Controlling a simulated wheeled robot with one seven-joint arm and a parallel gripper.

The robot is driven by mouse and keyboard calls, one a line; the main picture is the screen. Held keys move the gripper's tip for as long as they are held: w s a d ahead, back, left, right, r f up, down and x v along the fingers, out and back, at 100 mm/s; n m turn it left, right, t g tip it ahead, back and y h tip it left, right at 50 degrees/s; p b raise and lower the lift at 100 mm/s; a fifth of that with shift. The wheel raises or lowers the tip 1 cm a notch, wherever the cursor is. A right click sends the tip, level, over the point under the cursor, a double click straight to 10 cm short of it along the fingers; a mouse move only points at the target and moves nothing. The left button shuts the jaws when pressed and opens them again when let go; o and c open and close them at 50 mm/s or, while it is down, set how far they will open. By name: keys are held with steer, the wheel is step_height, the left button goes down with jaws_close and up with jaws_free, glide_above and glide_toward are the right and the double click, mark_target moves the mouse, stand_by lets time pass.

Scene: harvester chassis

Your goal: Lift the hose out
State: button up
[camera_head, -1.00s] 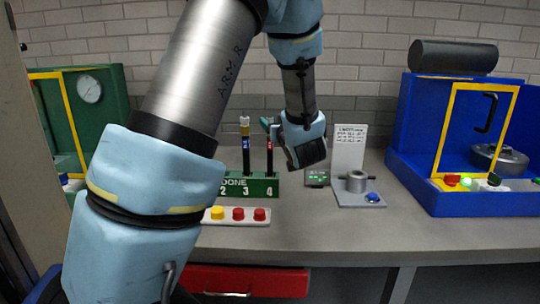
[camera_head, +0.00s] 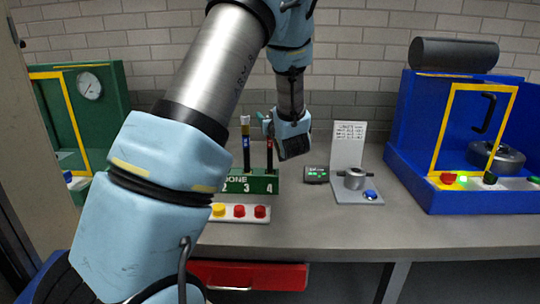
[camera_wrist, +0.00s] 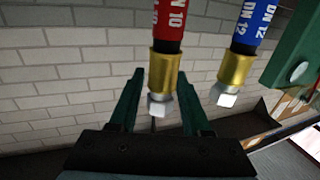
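A green rack (camera_head: 262,185) marked DONE, with numbered slots, stands on the bench. A blue hose (camera_head: 246,155) with a brass end stands upright above slot 3. A red hose (camera_head: 269,156) stands above slot 4, its top hidden by my gripper (camera_head: 266,124). In the wrist view, the red hose (camera_wrist: 169,20), marked DN 10, ends in a brass fitting lined up between the two green fingers of my gripper (camera_wrist: 162,74). The fingers are apart; I cannot tell if they touch it. The blue hose (camera_wrist: 248,25), marked DN 12, is just to the right, outside the fingers.
A white strip (camera_head: 228,213) with yellow and red buttons lies before the rack. A small display (camera_head: 316,174) and a stand with a metal cylinder (camera_head: 354,179) are to the right. A blue machine (camera_head: 400,150) stands farther right, a green one (camera_head: 112,100) at left.

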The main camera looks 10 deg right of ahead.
jaws_close()
stand_by(1.1)
